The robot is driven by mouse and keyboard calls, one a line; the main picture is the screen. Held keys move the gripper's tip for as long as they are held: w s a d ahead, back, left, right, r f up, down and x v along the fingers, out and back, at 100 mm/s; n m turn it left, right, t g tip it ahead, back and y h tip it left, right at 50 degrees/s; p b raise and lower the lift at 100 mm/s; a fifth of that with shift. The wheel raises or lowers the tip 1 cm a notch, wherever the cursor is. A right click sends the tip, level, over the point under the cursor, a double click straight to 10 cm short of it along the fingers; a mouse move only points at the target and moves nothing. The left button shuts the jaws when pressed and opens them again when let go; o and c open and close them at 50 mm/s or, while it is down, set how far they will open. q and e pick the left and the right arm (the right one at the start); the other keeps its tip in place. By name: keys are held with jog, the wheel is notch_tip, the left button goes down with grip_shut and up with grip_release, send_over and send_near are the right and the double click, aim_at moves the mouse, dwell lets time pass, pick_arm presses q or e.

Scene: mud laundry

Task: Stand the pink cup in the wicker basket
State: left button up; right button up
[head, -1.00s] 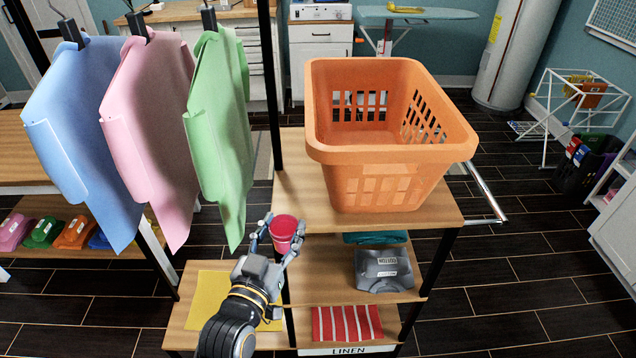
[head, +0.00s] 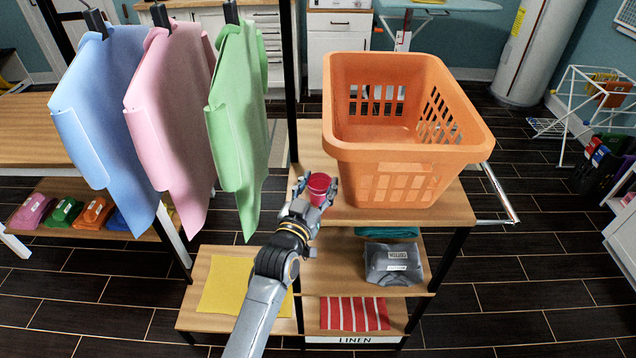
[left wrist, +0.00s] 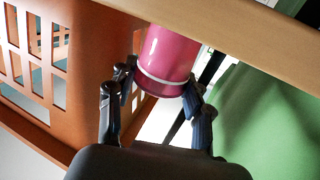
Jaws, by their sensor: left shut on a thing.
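The pink cup (head: 319,183) is held in my left gripper (head: 316,192), its round top facing up toward the head camera. In the left wrist view the cup (left wrist: 168,58) shows a pale band, and the left gripper's fingers (left wrist: 155,97) close on both sides of it. An orange slotted laundry basket (head: 400,155) stands on the shelf top, just right of the cup; it looks like plastic, and no wicker weave shows. The cup is outside the basket, beside its left wall. The basket (left wrist: 38,75) also shows in the left wrist view. My right gripper is not seen.
The wooden shelf unit (head: 440,208) holds a grey bundle (head: 393,262) and a red striped cloth (head: 355,313) lower down. Hanging shirts, the green one (head: 238,120) nearest, and a black post (head: 291,80) stand left of the cup. A metal rail (head: 500,192) juts out at right.

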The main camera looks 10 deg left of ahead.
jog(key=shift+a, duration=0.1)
pick_arm(q)
jog(key=shift+f, duration=0.2)
jog(key=o, duration=0.7)
jog(key=shift+c, duration=0.2)
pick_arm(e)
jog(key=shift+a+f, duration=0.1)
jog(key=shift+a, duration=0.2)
pick_arm(q)
jog(key=shift+r, duration=0.1)
jog(key=shift+r, duration=0.15)
jog(key=shift+s, duration=0.4)
jog(key=s+a+b, duration=0.1)
jog(key=s, duration=1)
jog(key=shift+a+b, duration=0.25)
jog(key=shift+b, duration=0.05)
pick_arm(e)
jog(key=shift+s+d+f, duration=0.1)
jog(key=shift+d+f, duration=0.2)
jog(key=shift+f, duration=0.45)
